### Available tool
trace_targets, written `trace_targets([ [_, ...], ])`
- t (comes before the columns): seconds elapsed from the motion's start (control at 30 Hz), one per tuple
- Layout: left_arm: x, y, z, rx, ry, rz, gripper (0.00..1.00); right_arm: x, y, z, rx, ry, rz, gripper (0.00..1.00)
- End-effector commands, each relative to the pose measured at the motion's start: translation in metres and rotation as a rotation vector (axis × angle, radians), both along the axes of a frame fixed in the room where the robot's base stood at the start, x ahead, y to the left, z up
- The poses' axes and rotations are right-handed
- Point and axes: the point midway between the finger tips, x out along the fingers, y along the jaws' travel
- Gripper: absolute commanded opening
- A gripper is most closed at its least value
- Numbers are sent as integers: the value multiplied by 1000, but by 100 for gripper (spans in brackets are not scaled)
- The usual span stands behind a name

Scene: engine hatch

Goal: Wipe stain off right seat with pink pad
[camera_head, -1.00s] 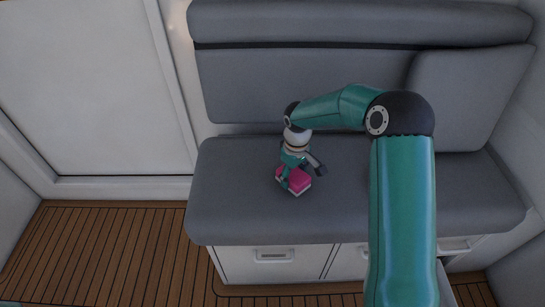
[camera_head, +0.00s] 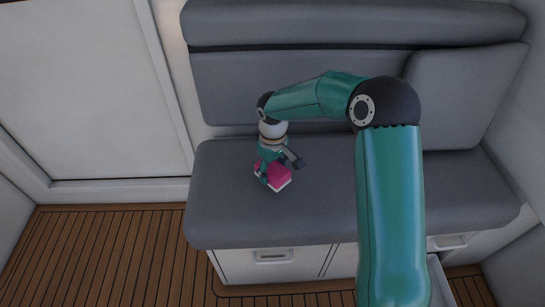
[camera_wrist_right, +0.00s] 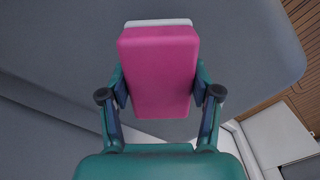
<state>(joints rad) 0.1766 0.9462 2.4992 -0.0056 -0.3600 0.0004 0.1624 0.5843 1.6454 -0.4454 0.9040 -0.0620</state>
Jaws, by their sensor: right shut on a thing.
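The pink pad (camera_head: 273,173) has a white layer on its underside. My right gripper (camera_head: 273,168) is shut on it, with one finger on each side. In the wrist view the pad (camera_wrist_right: 160,72) sits between the two fingers of the gripper (camera_wrist_right: 161,95). The pad is at the left part of the grey right seat cushion (camera_head: 330,200), low over it or on it; I cannot tell if they touch. I see no stain on the visible seat; the area under the pad and behind my arm is hidden. My left gripper is out of view.
The grey backrest (camera_head: 300,85) rises behind the seat. White drawers (camera_head: 272,262) are below its front edge, and one at the right (camera_head: 440,285) seems pulled out. A white door (camera_head: 90,90) and wooden floor (camera_head: 100,255) lie to the left. The left of the cushion is clear.

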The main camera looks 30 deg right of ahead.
Motion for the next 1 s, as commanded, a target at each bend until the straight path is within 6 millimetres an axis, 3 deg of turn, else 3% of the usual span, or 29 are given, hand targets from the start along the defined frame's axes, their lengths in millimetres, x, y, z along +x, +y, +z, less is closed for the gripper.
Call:
trace_targets([
  [0.4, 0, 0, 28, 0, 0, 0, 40, 0, 0, 38, 0, 0, 0, 30],
  [1.0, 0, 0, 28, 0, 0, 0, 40, 0, -1, 40, 0, 0, -1, 30],
])
